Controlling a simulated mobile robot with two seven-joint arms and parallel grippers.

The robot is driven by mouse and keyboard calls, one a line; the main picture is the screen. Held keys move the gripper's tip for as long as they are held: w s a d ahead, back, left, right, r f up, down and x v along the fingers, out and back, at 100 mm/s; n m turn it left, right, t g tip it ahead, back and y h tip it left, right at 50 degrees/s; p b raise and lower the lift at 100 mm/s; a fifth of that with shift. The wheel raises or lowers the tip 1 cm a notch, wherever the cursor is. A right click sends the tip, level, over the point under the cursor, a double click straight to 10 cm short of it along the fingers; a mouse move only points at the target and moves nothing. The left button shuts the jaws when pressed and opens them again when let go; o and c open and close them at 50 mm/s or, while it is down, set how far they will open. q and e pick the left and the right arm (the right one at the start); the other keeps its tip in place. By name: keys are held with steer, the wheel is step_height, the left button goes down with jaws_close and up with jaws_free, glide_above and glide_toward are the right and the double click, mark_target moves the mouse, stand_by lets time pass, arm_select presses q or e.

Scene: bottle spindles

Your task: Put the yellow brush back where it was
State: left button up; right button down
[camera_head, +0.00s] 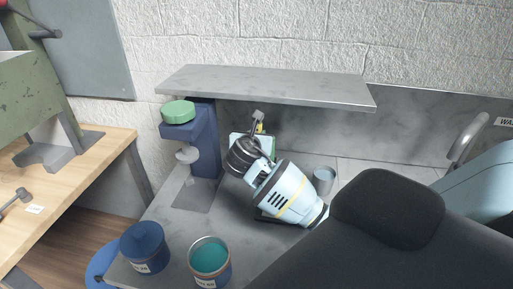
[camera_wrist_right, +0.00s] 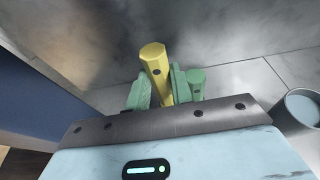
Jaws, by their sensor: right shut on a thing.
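The yellow brush shows in the right wrist view as a yellow six-sided handle (camera_wrist_right: 155,60) with a dark spot on it. My right gripper (camera_wrist_right: 160,88) is shut on it, with green finger-like pieces on both sides of the handle. The brush's other end is hidden. In the head view a small bit of yellow (camera_head: 260,128) shows beside the right gripper, under the grey shelf; my wrist hides most of it. My left gripper is not in view.
The grey shelf (camera_head: 290,84) overhangs the right gripper. A blue post with a green top (camera_head: 179,111) stands to its left. A grey cup (camera_head: 323,180) stands to its right. A blue can (camera_head: 146,248) and a teal-filled can (camera_head: 210,262) are at the front.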

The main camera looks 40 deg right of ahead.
steer(key=shift+f, duration=2.35)
steer(key=shift+f, duration=0.1)
steer(key=c, duration=1.5)
jaws_free()
steer(key=v, duration=1.2)
